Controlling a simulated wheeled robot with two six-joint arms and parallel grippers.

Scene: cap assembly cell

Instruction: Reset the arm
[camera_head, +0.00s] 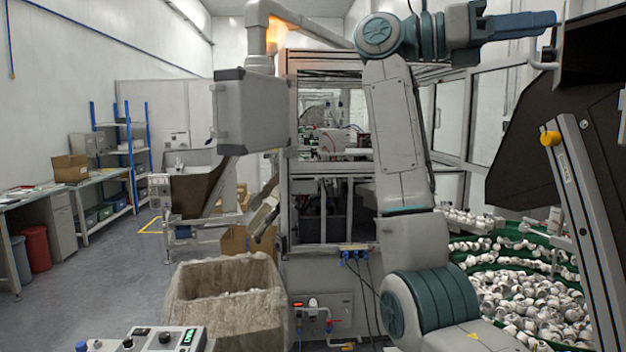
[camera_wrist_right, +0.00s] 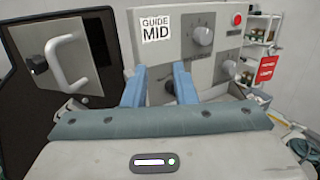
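My right arm rises from the lower right and bends at the top. Its right gripper (camera_head: 545,22) points to the right, high up, beside a dark machine panel (camera_head: 575,125). My left gripper is in neither view.
A green-rimmed feeder (camera_head: 470,262) full of white caps stands at the right. A lined carton (camera_head: 225,295) stands in front of the framed machine (camera_head: 322,185). A button panel (camera_head: 145,340) is at the lower left. The floor (camera_head: 105,285) at left is clear.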

